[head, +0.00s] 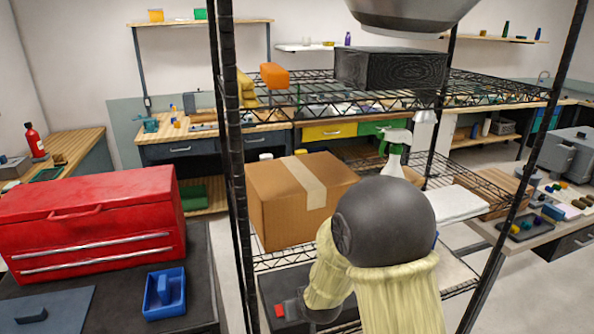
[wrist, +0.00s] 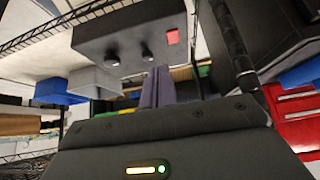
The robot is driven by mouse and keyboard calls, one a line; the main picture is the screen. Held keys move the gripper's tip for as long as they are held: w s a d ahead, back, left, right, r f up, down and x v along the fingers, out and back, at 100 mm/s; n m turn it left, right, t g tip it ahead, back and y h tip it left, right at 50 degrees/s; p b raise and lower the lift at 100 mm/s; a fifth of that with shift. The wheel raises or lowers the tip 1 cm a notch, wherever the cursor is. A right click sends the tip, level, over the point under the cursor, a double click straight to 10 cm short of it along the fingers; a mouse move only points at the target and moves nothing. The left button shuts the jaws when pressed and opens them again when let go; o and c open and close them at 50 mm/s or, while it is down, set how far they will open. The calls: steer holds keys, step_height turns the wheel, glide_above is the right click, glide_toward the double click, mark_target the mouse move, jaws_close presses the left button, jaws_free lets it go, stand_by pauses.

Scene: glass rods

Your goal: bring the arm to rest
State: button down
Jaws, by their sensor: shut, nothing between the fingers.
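My gripper (wrist: 157,70) shows in the wrist view with its two grey-purple fingers close together, shut and empty. Its dark body fills the lower part of that view, with a lit yellow and green strip. In the head view my arm, a dark round joint with pale yellow sleeves, stands bent in front of the wire shelf rack (head: 300,108). I cannot make out the fingers there. In the wrist view a dark box (wrist: 105,45) with two knobs and a red square lies beyond the fingertips; I cannot tell the gap.
A cardboard box (head: 275,200), a spray bottle (head: 394,160) and a dark box (head: 390,68) stand on the rack. The rack's dark post (head: 229,160) is left of my arm. A red toolbox (head: 90,222) and blue tray (head: 165,292) sit at left.

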steer(key=s+d+r+m+g+h+p, duration=0.1)
steer(key=s+d+r+g, duration=0.1)
steer(key=s+d+r, duration=0.3)
steer(key=s+d+r+m+g+h+p, duration=0.1)
steer(key=s+d+r+m+g, duration=0.1)
steer(key=s+d+r, duration=0.3)
steer(key=s+d, duration=0.4)
steer(key=s, duration=0.2)
steer(key=shift+s+r+p, duration=0.2)
steer(key=shift+s+p, duration=0.15)
steer(key=shift+p, duration=0.05)
